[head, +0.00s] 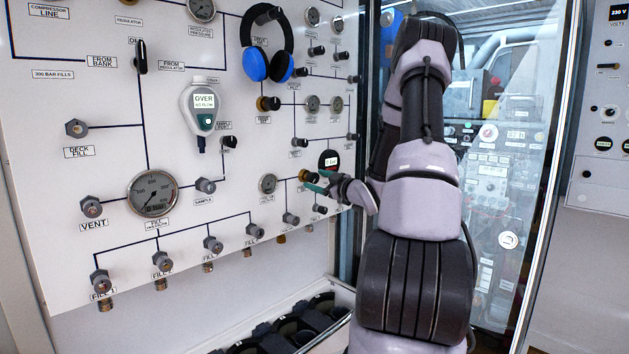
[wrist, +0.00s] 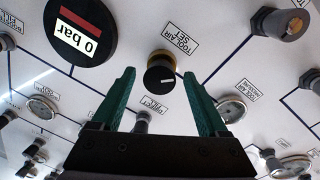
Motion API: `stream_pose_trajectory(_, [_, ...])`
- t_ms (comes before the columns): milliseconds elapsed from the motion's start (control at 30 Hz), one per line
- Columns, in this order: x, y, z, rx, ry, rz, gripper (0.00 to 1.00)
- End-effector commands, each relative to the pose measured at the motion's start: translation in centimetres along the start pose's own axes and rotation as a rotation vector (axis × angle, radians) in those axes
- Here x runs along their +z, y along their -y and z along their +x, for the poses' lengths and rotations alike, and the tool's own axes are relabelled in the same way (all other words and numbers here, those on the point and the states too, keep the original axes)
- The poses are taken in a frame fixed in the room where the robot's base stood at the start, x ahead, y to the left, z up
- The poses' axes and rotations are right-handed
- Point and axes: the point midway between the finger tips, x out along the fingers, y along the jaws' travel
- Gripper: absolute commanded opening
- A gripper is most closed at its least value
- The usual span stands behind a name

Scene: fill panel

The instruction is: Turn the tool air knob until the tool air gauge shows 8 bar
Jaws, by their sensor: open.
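The tool air knob (wrist: 160,75) is a black cap on a brass collar with a white pointer mark, under a label reading "TOOL AIR SET". It also shows in the head view (head: 305,176). My gripper (wrist: 160,80) is open, its green fingers on either side of the knob with a gap at each side. In the head view my gripper (head: 315,181) reaches the panel from the right. A small round gauge (wrist: 230,109) beside a "TOOL AIR" label lies to the right in the wrist view; its needle is too small to read. It also shows left of the knob in the head view (head: 268,184).
A round black display (wrist: 80,30) reads 0 bar close to the knob. Threaded fittings (wrist: 285,24) and other small gauges (wrist: 43,108) stick out around it. Blue headphones (head: 267,62) hang higher up. A glass door (head: 510,180) stands right of my arm.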

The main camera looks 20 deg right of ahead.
Motion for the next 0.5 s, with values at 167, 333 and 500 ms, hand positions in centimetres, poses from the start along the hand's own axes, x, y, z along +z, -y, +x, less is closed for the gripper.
stream_pose_trajectory(167, [0.1,-0.1,-3.8,0.003,0.003,0.001,0.77])
stream_pose_trajectory(333, [0.0,-0.1,-6.9,0.002,0.001,-0.001,0.77])
stream_pose_trajectory(500, [0.0,0.0,-8.7,0.001,0.000,-0.001,0.77])
